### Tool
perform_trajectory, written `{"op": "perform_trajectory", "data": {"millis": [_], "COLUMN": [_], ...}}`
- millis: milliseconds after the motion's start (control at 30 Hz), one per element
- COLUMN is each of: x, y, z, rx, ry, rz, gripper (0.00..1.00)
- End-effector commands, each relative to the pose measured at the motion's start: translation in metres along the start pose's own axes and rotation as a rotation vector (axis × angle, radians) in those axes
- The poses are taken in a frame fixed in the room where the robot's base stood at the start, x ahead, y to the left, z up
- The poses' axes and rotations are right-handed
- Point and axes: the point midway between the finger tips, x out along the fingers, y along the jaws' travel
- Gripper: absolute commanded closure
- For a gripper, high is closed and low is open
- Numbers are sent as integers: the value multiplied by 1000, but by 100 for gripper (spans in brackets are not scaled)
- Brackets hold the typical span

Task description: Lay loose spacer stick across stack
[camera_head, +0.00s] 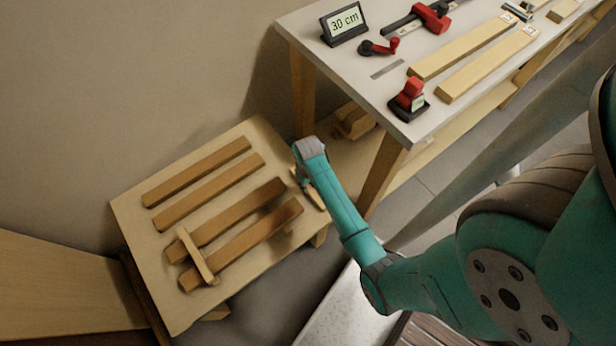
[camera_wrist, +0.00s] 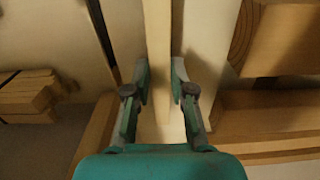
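A low wooden table (camera_head: 160,292) in the head view bears several brown boards. Two boards (camera_head: 196,172) lie apart at the back. Two more boards (camera_head: 228,212) lie side by side in front, and a pale stick (camera_head: 196,256) lies across their left ends. Another pale stick (camera_head: 315,194) shows at the table's right edge, by my gripper (camera_head: 305,178). In the wrist view this stick (camera_wrist: 157,40) runs between the two fingers of my gripper (camera_wrist: 162,82). The fingers are close on both sides; whether they press on it is unclear. My arm hides part of it.
A wooden surface (camera_head: 60,290) stands at the lower left.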

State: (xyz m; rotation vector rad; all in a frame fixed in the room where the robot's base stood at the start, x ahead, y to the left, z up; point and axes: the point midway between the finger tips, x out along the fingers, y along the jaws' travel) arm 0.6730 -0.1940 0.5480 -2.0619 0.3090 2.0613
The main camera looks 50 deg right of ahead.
Motion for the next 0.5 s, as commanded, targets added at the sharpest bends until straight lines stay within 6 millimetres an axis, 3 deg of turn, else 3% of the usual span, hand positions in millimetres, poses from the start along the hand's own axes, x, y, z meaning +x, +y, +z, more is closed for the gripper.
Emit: {"op": "perform_trajectory", "data": {"millis": [267,500], "x": [-2,-21], "y": [0,0], "z": [0,0], "rx": [0,0], "ry": [0,1], "rz": [0,0], "gripper": [100,100]}}
